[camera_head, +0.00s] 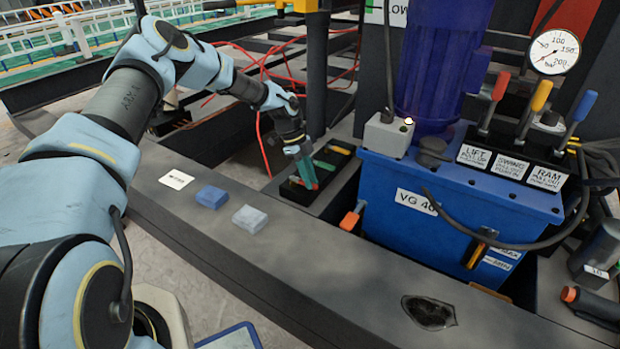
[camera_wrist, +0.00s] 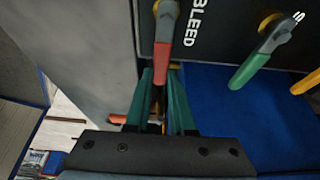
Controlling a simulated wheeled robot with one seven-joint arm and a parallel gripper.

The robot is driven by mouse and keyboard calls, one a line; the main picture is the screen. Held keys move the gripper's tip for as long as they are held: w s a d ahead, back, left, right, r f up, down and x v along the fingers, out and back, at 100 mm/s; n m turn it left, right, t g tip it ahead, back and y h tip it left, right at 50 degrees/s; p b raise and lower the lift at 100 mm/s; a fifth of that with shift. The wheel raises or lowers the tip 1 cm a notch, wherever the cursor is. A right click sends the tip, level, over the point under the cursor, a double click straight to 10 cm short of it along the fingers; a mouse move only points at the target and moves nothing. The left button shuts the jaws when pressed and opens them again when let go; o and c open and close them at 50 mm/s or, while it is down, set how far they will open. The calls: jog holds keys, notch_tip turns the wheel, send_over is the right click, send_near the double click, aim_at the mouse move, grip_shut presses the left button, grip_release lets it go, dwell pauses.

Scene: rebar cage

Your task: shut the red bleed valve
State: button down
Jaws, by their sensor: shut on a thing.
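The red bleed valve handle (camera_wrist: 166,28) is at the top centre of the wrist view, beside the white word BLEED on a dark panel (camera_wrist: 225,20). My gripper (camera_wrist: 160,76) has green fingers, one on each side of the handle's free end, and is shut on it. The fingers hide part of that end. In the head view, my gripper (camera_head: 308,178) reaches down onto the small black valve panel (camera_head: 299,194) left of the blue power unit. Only a bit of red shows at its fingertips there.
A green handle (camera_wrist: 249,72) sits right of the red one on the same panel, with a yellow-orange handle (camera_wrist: 307,82) beyond. An orange-tipped lever (camera_head: 352,216) stands close by. The blue unit (camera_head: 455,200) is to the right.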

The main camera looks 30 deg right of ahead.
aim_at(298, 180)
jog(key=shift+a, duration=0.1)
jog(key=c, duration=0.8)
grip_release()
jog(key=shift+o, duration=0.2)
jog(key=shift+r, duration=0.1)
jog(key=p+v, duration=0.1)
jog(key=v, duration=0.9)
jog(key=shift+r+p, duration=0.3)
jog(key=shift+w, duration=0.1)
